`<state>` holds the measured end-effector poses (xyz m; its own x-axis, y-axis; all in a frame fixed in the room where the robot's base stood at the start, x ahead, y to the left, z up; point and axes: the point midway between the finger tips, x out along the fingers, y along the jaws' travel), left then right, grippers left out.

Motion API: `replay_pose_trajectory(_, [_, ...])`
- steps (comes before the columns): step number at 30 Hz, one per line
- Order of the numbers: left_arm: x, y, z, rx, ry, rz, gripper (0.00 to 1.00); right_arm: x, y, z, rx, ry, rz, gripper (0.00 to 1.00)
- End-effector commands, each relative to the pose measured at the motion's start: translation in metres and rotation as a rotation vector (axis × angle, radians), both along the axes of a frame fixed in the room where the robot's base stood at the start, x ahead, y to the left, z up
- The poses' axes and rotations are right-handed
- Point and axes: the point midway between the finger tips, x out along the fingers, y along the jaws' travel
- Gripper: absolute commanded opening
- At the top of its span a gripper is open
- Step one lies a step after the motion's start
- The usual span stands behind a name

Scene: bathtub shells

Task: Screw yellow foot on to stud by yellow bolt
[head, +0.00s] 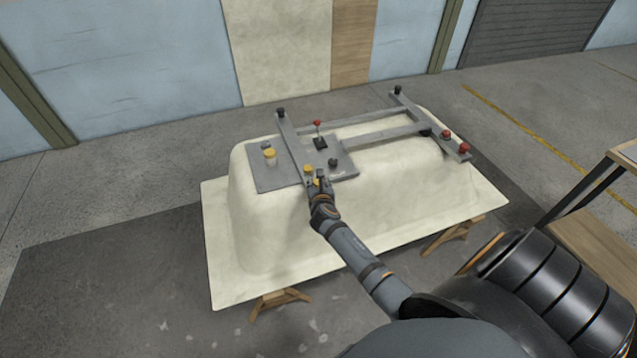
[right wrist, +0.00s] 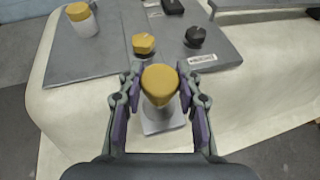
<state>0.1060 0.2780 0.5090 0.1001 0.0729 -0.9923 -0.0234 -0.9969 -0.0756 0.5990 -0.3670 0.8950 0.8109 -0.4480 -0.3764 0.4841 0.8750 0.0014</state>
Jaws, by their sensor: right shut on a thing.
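The yellow foot (right wrist: 160,84) is a round yellow cap, held upright between the fingers of my right gripper (right wrist: 160,76). In the head view that gripper (head: 317,183) is at the near end of the left grey crossbar (head: 297,150), on the upturned tub. The yellow bolt (right wrist: 144,43) stands just beyond the foot; it also shows in the head view (head: 308,169). A grey shaft and the bar end (right wrist: 162,124) show below the foot. The stud is not clearly visible, and I cannot tell how far the foot is on it. My left gripper is out of view.
The cream tub (head: 270,225) rests on wooden trestles (head: 279,302). Its grey plate (head: 262,179) carries a yellow-capped white pot (head: 270,157), a black knob (head: 334,163) and a red-topped lever (head: 318,128). Red knobs (head: 464,148) are on the right crossbar. A table (head: 610,185) stands right.

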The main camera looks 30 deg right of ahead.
Motion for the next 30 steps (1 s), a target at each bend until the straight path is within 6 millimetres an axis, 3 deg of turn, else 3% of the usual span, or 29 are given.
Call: replay_pose_trajectory(30, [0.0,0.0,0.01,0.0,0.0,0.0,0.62,0.0,0.0,0.001,0.0,0.0,0.0,0.04])
